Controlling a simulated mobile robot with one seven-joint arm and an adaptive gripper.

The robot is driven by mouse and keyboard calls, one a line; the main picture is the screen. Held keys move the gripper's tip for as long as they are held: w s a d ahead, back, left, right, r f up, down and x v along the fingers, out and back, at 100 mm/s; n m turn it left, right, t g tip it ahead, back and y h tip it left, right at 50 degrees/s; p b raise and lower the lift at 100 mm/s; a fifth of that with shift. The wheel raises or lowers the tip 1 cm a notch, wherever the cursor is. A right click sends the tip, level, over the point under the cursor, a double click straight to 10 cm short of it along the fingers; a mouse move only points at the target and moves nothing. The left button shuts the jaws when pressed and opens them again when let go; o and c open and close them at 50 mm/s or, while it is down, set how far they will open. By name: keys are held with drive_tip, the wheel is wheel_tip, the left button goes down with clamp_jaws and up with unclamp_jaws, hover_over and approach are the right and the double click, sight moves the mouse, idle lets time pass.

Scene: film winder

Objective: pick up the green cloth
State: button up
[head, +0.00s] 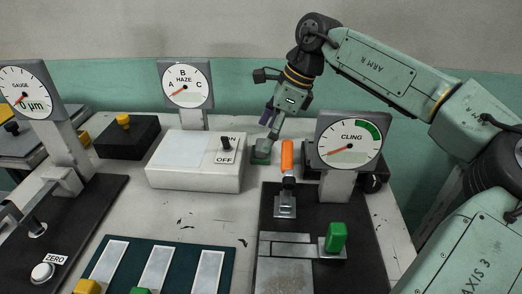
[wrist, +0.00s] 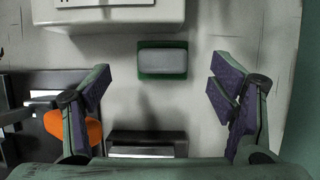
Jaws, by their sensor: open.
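The green cloth (head: 260,158) shows as a small green block-like piece on the grey bench top, at the right end of the white switch box. In the wrist view it is a rectangle with a grey top and a green border (wrist: 162,76), lying flat. My gripper (head: 270,126) is above it, pointing down. In the wrist view my gripper (wrist: 160,82) is open, its purple-padded fingers spread wide to left and right. The cloth lies between their lines but farther from the camera, with nothing held. The exact height gap is hard to tell.
The white switch box (head: 195,160) stands close on the left. An orange-handled lever (head: 287,158) and the CLING gauge (head: 348,141) stand close on the right. The HAZE gauge (head: 185,85) is behind. Bare bench shows around the cloth in the wrist view.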

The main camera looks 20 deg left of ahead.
sight(262, 143)
drive_tip(key=shift+p+x, duration=0.55)
drive_tip(key=shift+x, duration=1.8)
drive_tip(key=shift+w+a, duration=0.1)
drive_tip(key=shift+w, duration=0.05)
drive_tip(key=shift+c, duration=0.6)
drive_tip(key=c, duration=1.1)
drive_tip(key=shift+r, duration=0.1)
drive_tip(key=shift+c, duration=0.2)
wheel_tip(262, 143, up, 10)
drive_tip(key=shift+b, duration=0.75)
